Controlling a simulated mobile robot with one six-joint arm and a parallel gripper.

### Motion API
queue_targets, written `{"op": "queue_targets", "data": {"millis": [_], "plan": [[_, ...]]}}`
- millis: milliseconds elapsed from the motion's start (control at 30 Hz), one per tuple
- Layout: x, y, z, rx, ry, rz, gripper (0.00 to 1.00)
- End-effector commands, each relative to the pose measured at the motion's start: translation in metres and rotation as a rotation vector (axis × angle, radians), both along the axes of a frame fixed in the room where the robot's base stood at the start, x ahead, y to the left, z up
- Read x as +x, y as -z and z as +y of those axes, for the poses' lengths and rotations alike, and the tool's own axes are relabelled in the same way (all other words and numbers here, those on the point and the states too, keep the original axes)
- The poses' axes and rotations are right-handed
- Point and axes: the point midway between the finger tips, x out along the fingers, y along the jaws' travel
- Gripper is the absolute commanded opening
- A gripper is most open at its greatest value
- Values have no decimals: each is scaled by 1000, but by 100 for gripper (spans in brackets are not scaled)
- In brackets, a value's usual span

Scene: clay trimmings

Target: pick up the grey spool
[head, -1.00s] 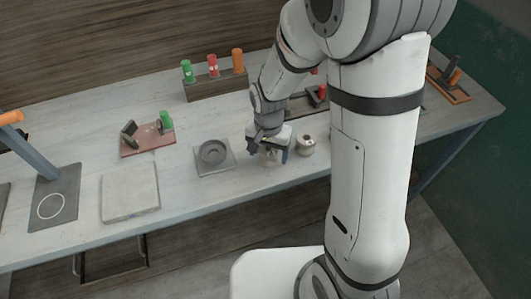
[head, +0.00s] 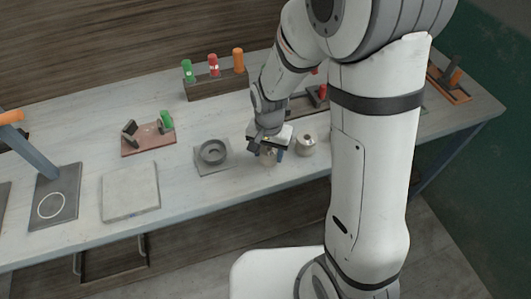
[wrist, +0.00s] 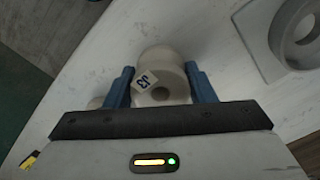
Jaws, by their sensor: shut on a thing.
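My gripper (wrist: 161,88) is shut on a pale grey-beige spool (wrist: 158,62) with a marked white label. The blue fingers stand on either side of it in the wrist view. In the head view this spool (head: 267,159) shows only partly below my gripper (head: 267,149), at the table's front part. I cannot tell whether it is clear of the tabletop. A second pale spool (head: 306,146) with a dark centre hole stands just to the right; a small part of a pale round thing (wrist: 95,103) shows beside the left finger in the wrist view.
A grey plate with a round raised ring (head: 213,153) lies just left of my gripper. Farther left are a pale slab (head: 130,191) and a reddish board (head: 148,146). A rack with coloured cylinders (head: 216,86) stands behind. The table's front edge is close.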

Motion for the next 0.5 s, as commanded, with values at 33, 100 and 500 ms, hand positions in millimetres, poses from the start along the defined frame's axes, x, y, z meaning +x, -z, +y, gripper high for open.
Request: {"op": "queue_targets", "data": {"millis": [33, 100, 500], "plan": [[0, 0, 0, 0, 0, -1, 20], [1, -3, 0, 0, 0, -2, 20], [2, -73, 0, 2, 1, -6, 20]]}}
